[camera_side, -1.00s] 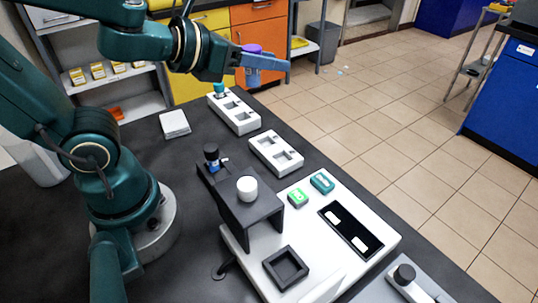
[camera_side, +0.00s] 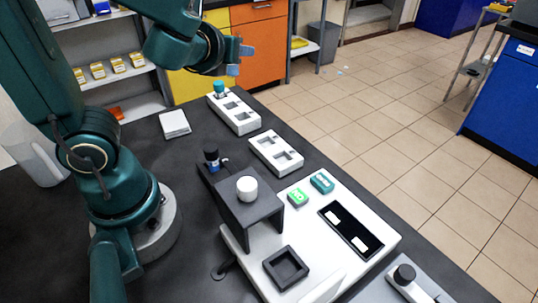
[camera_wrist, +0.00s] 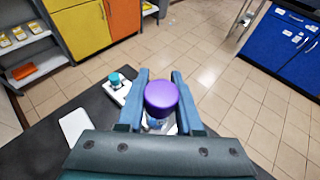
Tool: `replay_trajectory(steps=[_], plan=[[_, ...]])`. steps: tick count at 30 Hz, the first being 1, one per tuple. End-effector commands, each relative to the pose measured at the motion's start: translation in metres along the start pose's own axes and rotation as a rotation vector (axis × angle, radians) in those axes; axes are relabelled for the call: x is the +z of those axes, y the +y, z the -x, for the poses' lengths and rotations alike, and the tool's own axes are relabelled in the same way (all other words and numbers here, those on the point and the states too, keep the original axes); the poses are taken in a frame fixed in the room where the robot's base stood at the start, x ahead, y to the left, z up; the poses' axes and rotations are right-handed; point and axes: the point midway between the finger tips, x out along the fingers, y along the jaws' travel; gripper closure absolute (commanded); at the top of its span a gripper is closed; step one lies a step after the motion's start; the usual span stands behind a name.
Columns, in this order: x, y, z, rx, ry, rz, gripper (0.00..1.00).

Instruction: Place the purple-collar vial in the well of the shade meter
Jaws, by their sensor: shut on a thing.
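The purple-collar vial (camera_wrist: 161,98) shows in the wrist view as a round purple top over a clear body. My gripper (camera_wrist: 160,76) is shut on it, with one blue finger on each side. In the side view my gripper (camera_side: 240,60) is high above the far end of the bench, and the vial cannot be made out there. No label marks the shade meter; a square black frame with a recess (camera_side: 286,268) sits on the white base plate (camera_side: 245,240), and I cannot tell if it is the well.
A white rack (camera_side: 240,118) holds a teal-capped vial (camera_side: 219,88); an empty white rack (camera_side: 276,152) stands nearer. A black stand (camera_side: 250,215) carries a white round piece (camera_side: 247,189). Green (camera_side: 298,197) and teal (camera_side: 322,183) blocks lie near a black slotted panel (camera_side: 350,230). A grey knobbed device (camera_side: 405,275) is front right.

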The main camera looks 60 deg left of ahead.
Motion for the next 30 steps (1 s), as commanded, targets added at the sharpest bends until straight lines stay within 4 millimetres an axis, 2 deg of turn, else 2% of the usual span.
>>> replay_trajectory(steps=[4, 10, 18, 30], plan=[[-0.016, 0.032, -0.016, 0.224, 0.005, 0.081, 1.0], [-0.041, 0.067, -0.024, 0.441, 0.003, 0.172, 1.0], [-0.061, 0.071, -0.029, 0.456, 0.001, 0.187, 1.0], [-0.063, 0.068, -0.03, 0.452, 0.001, 0.188, 1.0]])
